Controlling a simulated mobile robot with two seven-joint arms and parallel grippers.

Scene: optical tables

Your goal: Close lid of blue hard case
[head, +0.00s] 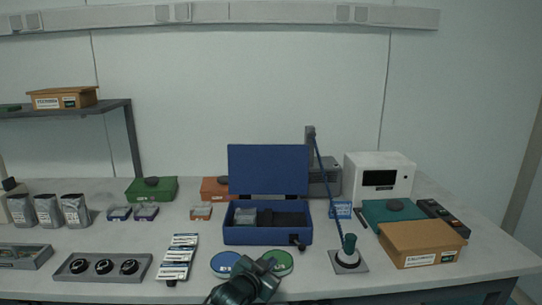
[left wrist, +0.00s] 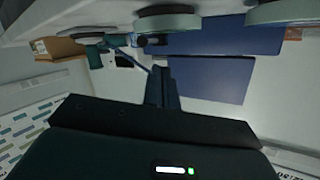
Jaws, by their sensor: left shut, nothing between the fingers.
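The blue hard case (head: 268,236) stands on the table right of centre, its lid (head: 268,170) open and standing upright at the back. A grey item and a dark item lie inside it. My left gripper (head: 268,265) is in front of the case, low over the front of the table between two round discs. Its fingers (left wrist: 161,88) are shut and empty in the left wrist view, apart from the case. That view appears upside down, with the blue lid (left wrist: 210,78) below the case body (left wrist: 215,40). My right gripper is not in view.
A blue disc (head: 225,264) and a green disc (head: 280,263) lie before the case. A blue-stemmed stand (head: 348,260) and a cardboard box (head: 421,244) are to the right. An orange box (head: 214,189) and a grey device (head: 325,183) stand close behind the case.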

